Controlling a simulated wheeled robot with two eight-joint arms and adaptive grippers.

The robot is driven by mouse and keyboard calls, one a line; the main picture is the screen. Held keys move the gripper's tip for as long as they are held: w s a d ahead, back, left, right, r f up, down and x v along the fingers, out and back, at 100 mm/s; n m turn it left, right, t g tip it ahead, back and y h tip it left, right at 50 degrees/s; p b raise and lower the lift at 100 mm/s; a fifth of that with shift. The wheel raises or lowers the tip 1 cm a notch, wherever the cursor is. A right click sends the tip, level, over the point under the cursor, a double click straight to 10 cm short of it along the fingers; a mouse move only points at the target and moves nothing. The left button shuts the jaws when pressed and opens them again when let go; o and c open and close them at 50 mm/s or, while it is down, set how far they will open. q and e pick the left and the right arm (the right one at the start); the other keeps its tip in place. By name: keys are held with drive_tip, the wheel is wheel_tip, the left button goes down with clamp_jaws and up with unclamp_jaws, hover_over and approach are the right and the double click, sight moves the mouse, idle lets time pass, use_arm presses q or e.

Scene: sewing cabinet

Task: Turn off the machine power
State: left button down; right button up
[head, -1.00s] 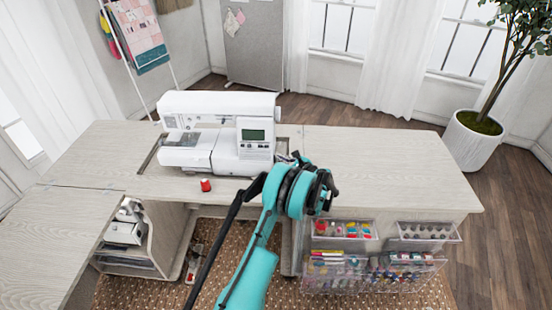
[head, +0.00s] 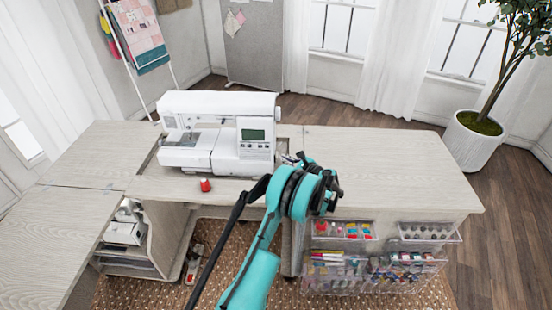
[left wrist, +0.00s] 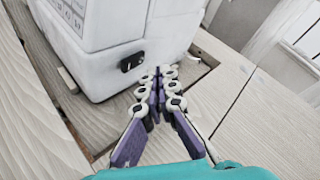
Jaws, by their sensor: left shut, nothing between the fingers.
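The white sewing machine (head: 216,134) stands upright in the cabinet top's cutout, its small screen facing me. In the left wrist view the machine's white side (left wrist: 125,35) fills the upper left. A small black power switch (left wrist: 132,61) shows low on that side. My left gripper (left wrist: 158,72) is shut and empty, its fingertips just right of the switch, close to the machine's side. I cannot tell whether they touch it. In the head view my left gripper (head: 300,160) is partly hidden behind its own arm, at the machine's right end. My right gripper is not in view.
The tabletop (head: 400,165) to the right is clear. Clear drawers (head: 345,231) of supplies stick out below it. The cutout has an open gap (left wrist: 190,72) beside the machine.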

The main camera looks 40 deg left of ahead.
use_arm(q)
drive_tip(key=shift+w+d+b, duration=0.15)
drive_tip(key=shift+w+d, duration=0.2)
drive_tip(key=shift+d, duration=0.4)
drive_tip(key=shift+w+d+b, duration=0.1)
drive_tip(key=shift+w+d, duration=0.2)
drive_tip(key=shift+d, duration=0.4)
drive_tip(key=shift+w+d+b, duration=0.15)
drive_tip(key=shift+w+d, duration=0.2)
drive_tip(key=shift+d, duration=0.4)
